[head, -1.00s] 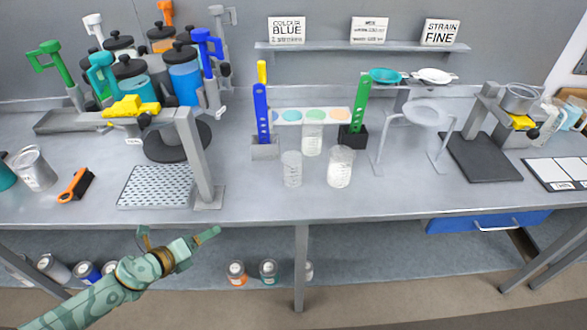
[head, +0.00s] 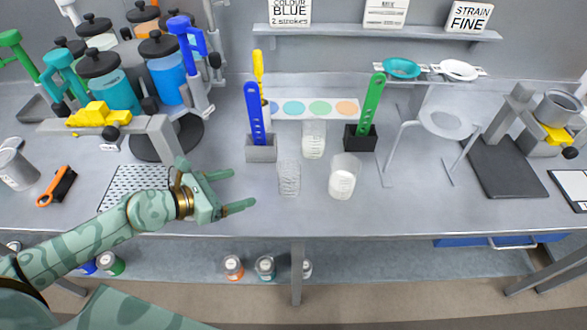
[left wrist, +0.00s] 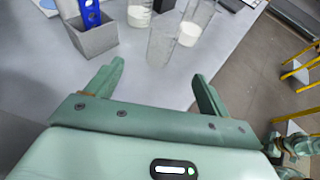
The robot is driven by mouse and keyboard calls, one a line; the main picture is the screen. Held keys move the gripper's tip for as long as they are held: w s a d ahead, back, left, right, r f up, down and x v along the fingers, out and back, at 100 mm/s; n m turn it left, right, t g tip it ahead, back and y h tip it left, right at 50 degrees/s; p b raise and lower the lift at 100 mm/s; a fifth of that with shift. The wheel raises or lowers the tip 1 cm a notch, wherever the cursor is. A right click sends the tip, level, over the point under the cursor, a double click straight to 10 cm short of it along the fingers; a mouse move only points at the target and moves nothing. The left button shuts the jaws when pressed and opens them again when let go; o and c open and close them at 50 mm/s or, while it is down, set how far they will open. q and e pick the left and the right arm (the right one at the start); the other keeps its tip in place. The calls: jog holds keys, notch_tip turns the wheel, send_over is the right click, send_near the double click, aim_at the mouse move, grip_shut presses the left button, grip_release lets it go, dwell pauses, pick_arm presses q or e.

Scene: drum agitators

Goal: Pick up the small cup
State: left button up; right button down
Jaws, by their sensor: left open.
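Three clear cups stand on the bench. The narrow one in front (head: 289,178) looks empty and the smallest in width; it also shows in the left wrist view (left wrist: 163,45). A cup behind it (head: 313,140) and a wider cup to its right (head: 344,178) hold something white. My left gripper (head: 243,188) is open and empty, left of the narrow cup. In the left wrist view that cup stands just beyond and between the open fingertips (left wrist: 158,70), apart from them. Green jointed parts of mine at the lower right of that view may include my right gripper.
A grey holder (head: 261,154) with a blue perforated stick is close behind my left gripper; a black holder (head: 360,139) carries a green one. A grey stand (head: 443,122) is to the right. The bench front (head: 400,215) is clear.

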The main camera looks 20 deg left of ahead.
aim_at(280, 178)
pick_arm(q)
jog(key=x, duration=1)
jog(key=shift+w+d+b, duration=0.1)
jog(key=shift+d+b, duration=0.05)
jog(key=shift+b, duration=0.25)
jog(key=shift+w+d+f, duration=0.15)
jog(key=shift+w+d, duration=0.2)
jog(key=b+x, duration=0.1)
jog(key=x, duration=0.4)
jog(key=shift+s+d, duration=0.1)
jog(key=shift+d, duration=0.1)
pick_arm(e)
jog(key=shift+s+f, duration=0.6)
jog(key=shift+f, duration=0.3)
pick_arm(q)
jog(key=shift+s, duration=0.1)
jog(key=shift+c, duration=0.2)
pick_arm(e)
jog(key=shift+a, duration=0.1)
pick_arm(q)
jog(key=c, duration=1)
